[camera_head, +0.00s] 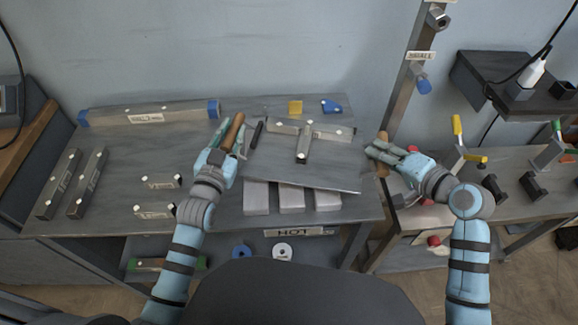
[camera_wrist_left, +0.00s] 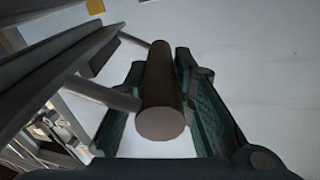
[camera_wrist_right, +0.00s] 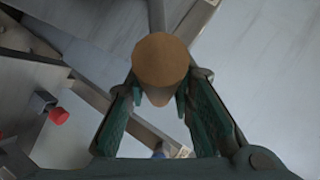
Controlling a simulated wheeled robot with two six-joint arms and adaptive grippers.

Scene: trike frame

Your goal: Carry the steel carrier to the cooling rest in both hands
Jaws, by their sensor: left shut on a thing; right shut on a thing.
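The steel carrier (camera_head: 340,174) is a flat grey plate with a brown handle at each end. A T-shaped grey frame (camera_head: 302,142) with white-tipped joints lies on it. My left gripper (camera_head: 228,140) is shut on the left handle (camera_head: 233,132), which also shows between the fingers in the left wrist view (camera_wrist_left: 160,95). My right gripper (camera_head: 382,152) is shut on the right handle (camera_head: 382,165), seen end-on in the right wrist view (camera_wrist_right: 160,60). The plate looks slightly lower at its right. I cannot tell which thing is the cooling rest.
Three pale blocks (camera_head: 291,197) stand at the plate's front edge above a HOT label (camera_head: 287,232); contact is unclear. Grey bars (camera_head: 88,182) and a long blue-ended beam (camera_head: 150,113) lie left. A post (camera_head: 402,90) rises behind my right gripper. A second bench (camera_head: 510,185) stands right.

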